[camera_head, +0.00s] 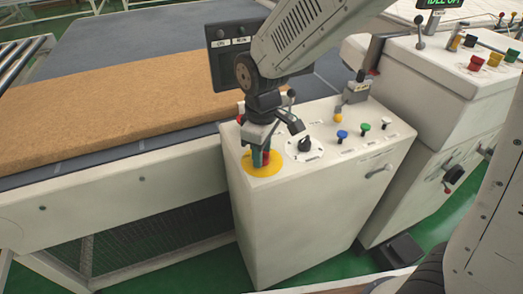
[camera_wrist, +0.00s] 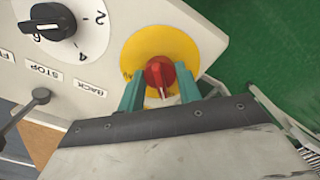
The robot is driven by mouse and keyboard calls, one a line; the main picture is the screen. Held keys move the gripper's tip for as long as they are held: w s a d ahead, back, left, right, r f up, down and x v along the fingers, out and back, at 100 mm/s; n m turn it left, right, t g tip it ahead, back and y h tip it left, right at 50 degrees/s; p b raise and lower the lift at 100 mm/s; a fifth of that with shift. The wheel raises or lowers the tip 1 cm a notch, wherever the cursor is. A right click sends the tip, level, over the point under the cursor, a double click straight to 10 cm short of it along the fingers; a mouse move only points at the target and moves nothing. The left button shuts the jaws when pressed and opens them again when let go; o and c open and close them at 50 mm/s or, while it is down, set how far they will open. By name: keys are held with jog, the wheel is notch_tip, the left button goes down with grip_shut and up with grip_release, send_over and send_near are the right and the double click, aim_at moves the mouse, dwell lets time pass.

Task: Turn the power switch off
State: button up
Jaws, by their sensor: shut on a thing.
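The power switch is a red rotary knob (camera_wrist: 159,72) on a round yellow plate (camera_wrist: 160,38), at the left corner of the white console top. A pale mark on the knob points towards my wrist in the wrist view. My gripper (camera_head: 261,157) points down over the yellow plate (camera_head: 262,170) in the head view. Its green fingers (camera_wrist: 159,84) stand on either side of the knob and are shut on it. The fingers hide most of the knob in the head view, and the lettering on the plate is mostly hidden.
A black selector dial (camera_head: 304,146) sits close beside my gripper on the white console (camera_head: 310,215). Blue (camera_head: 342,134) and green (camera_head: 365,127) buttons lie further right. A dark screen (camera_head: 232,65) stands behind. A brown mattress slab (camera_head: 110,105) lies on the conveyor at left.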

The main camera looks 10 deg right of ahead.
jog(key=shift+n, duration=0.3)
dwell(0.4)
jog(key=o, duration=1)
notch_tip(320, 180, up, 8)
jog(key=shift+f, duration=0.1)
jog(key=s+d+r+m, duration=0.2)
jog(key=s+d+m, duration=0.2)
jog(key=s+d, duration=0.2)
jog(key=s+d+r+m+t, duration=0.1)
jog(key=s+d+r+m, duration=0.1)
jog(key=s+d+m, duration=0.2)
jog(key=s+d+r+m, duration=0.2)
jog(key=s+d+m, duration=0.2)
jog(key=s+d, duration=0.5)
jog(key=shift+s+d+r, duration=0.15)
jog(key=shift+d, duration=0.3)
jog(key=shift+s+d+r, duration=0.15)
jog(key=shift+d, duration=0.25)
